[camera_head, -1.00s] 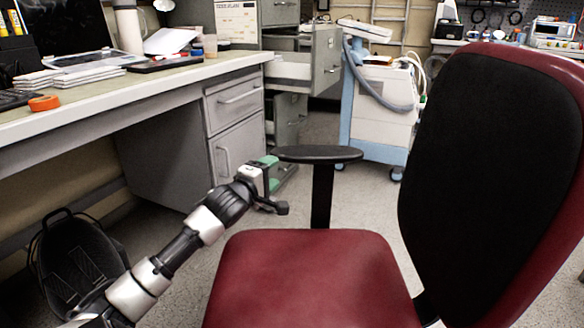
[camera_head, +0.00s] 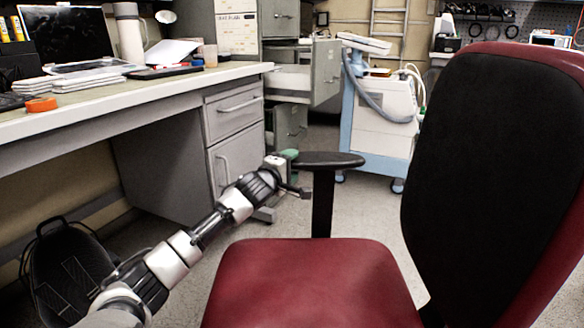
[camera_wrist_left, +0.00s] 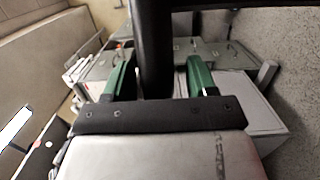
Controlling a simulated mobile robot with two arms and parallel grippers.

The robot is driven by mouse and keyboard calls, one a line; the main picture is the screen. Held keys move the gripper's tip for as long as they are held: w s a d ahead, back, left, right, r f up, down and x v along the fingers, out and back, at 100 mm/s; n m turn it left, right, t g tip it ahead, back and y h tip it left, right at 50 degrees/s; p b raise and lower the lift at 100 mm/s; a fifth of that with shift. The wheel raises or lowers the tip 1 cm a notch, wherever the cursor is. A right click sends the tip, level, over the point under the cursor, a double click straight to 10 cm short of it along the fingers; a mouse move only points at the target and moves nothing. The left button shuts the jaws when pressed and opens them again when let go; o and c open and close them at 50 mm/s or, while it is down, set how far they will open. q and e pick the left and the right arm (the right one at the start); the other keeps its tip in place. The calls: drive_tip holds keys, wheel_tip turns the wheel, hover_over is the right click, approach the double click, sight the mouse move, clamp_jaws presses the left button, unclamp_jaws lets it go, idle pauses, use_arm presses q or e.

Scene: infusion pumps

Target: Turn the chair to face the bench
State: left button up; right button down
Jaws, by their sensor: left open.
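The red chair has its seat (camera_head: 315,285) at the bottom centre of the head view and its black-and-red backrest (camera_head: 485,170) at the right. Its black armrest (camera_head: 330,160) stands on a dark post (camera_head: 322,203) at the seat's far side. The bench (camera_head: 130,92) runs along the left. My left gripper (camera_head: 294,174) is at the armrest's left end. In the left wrist view its green fingers (camera_wrist_left: 158,80) are apart, with a dark bar (camera_wrist_left: 152,40) between them, probably part of the armrest. I cannot tell whether they touch it. My right gripper is out of view.
Grey drawers (camera_head: 235,115) support the bench's right end, with an open cabinet drawer (camera_head: 325,72) behind. A white-and-blue cart (camera_head: 380,115) stands behind the armrest. Some floor (camera_head: 370,215) is clear beyond the seat.

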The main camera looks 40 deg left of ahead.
use_arm(q)
drive_tip(key=shift+w+a, duration=0.1)
drive_tip(key=shift+w, duration=0.3)
drive_tip(key=shift+c, duration=0.4)
clamp_jaws()
